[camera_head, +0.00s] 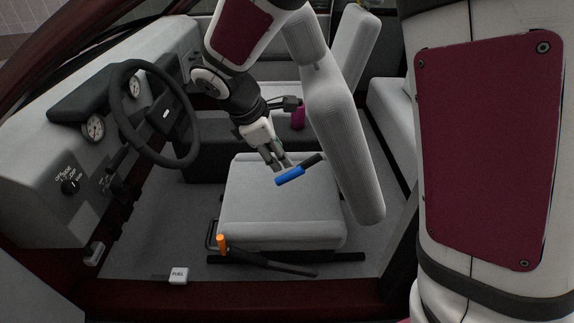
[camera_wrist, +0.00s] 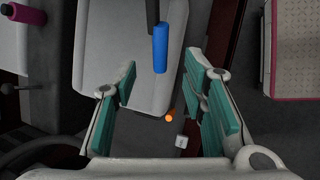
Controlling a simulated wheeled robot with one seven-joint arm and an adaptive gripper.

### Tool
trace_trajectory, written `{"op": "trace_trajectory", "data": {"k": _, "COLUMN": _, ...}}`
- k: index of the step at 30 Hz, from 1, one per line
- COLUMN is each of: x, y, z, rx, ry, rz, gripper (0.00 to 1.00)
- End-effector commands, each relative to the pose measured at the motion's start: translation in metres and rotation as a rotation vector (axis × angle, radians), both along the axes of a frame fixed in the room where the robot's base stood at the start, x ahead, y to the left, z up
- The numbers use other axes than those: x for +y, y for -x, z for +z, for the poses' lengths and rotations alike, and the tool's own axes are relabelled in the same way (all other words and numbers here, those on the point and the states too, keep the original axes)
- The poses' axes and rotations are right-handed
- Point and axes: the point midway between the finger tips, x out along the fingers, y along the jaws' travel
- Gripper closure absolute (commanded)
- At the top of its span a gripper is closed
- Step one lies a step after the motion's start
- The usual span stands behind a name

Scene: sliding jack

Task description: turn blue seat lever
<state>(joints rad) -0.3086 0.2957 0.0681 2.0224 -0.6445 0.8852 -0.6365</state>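The blue lever (camera_head: 290,176) is a blue handle on a black shaft (camera_head: 312,161), at the side of the seat backrest (camera_head: 343,140) above the seat cushion (camera_head: 275,215). In the wrist view the blue handle (camera_wrist: 160,48) points down the picture, in line with the gap between my fingertips. My gripper (camera_head: 277,163) is close to the handle's left end in the head view. In the wrist view my gripper (camera_wrist: 160,66) is open, with teal pads on both sides and nothing held. I cannot tell whether a finger touches the handle.
An orange-tipped lever (camera_head: 221,243) is low at the seat's front. A steering wheel (camera_head: 153,113) and dashboard (camera_head: 60,170) stand at left. A white FUEL tab (camera_head: 178,276) is near the sill.

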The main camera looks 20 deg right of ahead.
Motion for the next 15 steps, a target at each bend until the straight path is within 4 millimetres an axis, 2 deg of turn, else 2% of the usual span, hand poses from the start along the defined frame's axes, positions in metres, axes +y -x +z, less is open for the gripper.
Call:
{"op": "trace_trajectory", "data": {"k": 1, "x": -0.005, "y": -0.002, "z": -0.011, "rx": 0.003, "ry": 0.001, "rz": -0.002, "gripper": 0.61}}
{"op": "trace_trajectory", "data": {"k": 6, "x": -0.018, "y": -0.009, "z": -0.042, "rx": 0.004, "ry": 0.001, "rz": -0.002, "gripper": 0.61}}
{"op": "trace_trajectory", "data": {"k": 15, "x": -0.038, "y": -0.019, "z": -0.086, "rx": 0.002, "ry": 0.001, "rz": -0.003, "gripper": 0.61}}
